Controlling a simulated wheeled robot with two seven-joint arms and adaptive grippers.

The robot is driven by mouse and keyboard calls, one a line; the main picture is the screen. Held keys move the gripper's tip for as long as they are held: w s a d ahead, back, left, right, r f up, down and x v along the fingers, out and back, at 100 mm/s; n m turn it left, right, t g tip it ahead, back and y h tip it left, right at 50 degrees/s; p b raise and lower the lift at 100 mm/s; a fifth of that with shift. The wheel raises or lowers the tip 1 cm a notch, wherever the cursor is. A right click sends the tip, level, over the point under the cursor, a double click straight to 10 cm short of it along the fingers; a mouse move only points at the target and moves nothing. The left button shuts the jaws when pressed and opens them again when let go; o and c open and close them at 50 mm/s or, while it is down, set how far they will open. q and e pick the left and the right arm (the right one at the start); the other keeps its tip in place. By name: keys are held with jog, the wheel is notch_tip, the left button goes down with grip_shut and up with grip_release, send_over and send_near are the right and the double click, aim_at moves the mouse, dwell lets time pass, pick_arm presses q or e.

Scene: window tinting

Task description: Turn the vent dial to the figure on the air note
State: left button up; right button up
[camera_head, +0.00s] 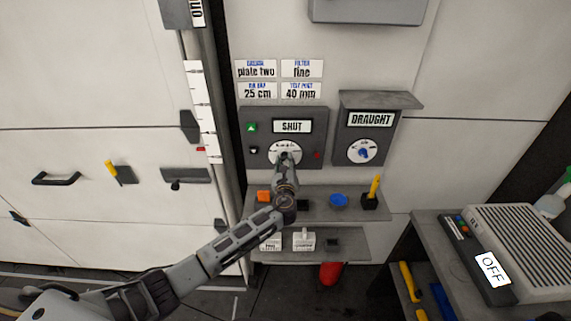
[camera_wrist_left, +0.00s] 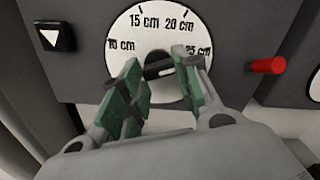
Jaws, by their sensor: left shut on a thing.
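The vent dial (camera_head: 274,152) is a round white face on a grey panel under a SHUT sign. In the left wrist view the dial face (camera_wrist_left: 150,28) reads 10, 15, 20 and 25 cm around a dark knob (camera_wrist_left: 158,68). My left gripper (camera_head: 286,160) is at the dial; its green-padded fingers (camera_wrist_left: 157,62) are shut on the knob and partly hide it. A pale mark on the knob shows between the fingers; which figure it points to is unclear. The air note (camera_head: 258,92) above the panel reads 25 cm. My right gripper is not in view.
A green up button (camera_head: 251,127), a black down button (camera_wrist_left: 51,37) and a red peg (camera_wrist_left: 266,66) flank the dial. The DRAUGHT box (camera_head: 371,120) with a blue knob is to its right. A shelf (camera_head: 330,213) with small items juts out below.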

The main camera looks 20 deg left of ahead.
pick_arm(q)
jog(key=o, duration=1)
jog(key=shift+f, duration=0.1)
jog(key=shift+v, duration=6.05)
